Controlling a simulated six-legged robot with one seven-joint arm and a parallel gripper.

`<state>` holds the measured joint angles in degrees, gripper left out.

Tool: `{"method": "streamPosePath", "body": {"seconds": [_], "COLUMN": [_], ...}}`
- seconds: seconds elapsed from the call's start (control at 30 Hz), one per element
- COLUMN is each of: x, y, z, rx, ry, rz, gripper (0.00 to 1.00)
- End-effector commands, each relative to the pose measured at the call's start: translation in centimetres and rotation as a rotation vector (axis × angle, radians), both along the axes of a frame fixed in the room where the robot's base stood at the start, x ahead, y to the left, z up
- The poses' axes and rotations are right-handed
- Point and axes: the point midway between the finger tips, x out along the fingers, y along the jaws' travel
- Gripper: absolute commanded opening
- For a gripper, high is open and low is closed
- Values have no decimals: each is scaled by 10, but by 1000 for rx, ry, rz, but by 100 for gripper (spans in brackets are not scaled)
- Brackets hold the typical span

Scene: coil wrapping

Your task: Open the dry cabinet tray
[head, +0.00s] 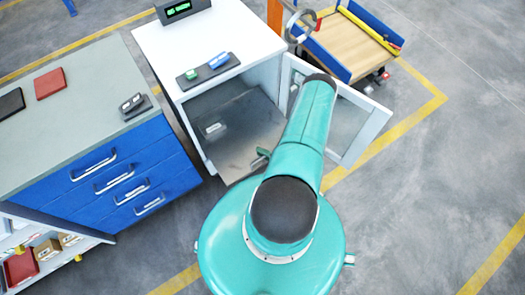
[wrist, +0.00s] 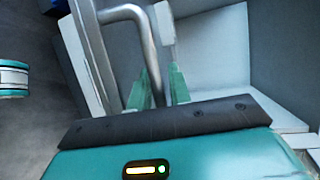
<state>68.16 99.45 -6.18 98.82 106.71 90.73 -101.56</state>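The white dry cabinet (head: 196,37) stands at the centre top of the head view. Its door (head: 352,122) is swung open to the right. The grey tray (head: 238,122) with a pale label lies inside the opening. My arm covers part of the opening and the door. A small green part of my gripper (head: 262,153) shows at the front of the opening. In the wrist view, the green fingers of my gripper (wrist: 159,88) are at the end of a bent metal handle (wrist: 142,38). The handle runs down between them; whether they press on it is unclear.
A blue drawer cabinet (head: 105,180) stands to the left. A display box (head: 180,8) and a dark holder (head: 208,70) with small items sit on the dry cabinet. A wooden-topped cart (head: 345,47) is at the back right. The floor at the right is clear.

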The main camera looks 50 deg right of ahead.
Motion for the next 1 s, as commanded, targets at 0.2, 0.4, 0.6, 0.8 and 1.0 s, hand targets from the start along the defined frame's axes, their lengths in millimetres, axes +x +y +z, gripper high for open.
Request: {"method": "streamPosePath", "body": {"seconds": [0.2, 0.4, 0.6, 0.8, 1.0], "x": [-19, -61, -103, -129, -135], "y": [-3, -8, -13, -15, -16], "z": [3, 11, 19, 24, 25], "rx": [0, 0, -1, -1, -1], "ry": [2, 2, 1, 0, 0], "rz": [-3, -4, -4, -1, -1], "gripper": [20, 20, 20, 20, 20]}}
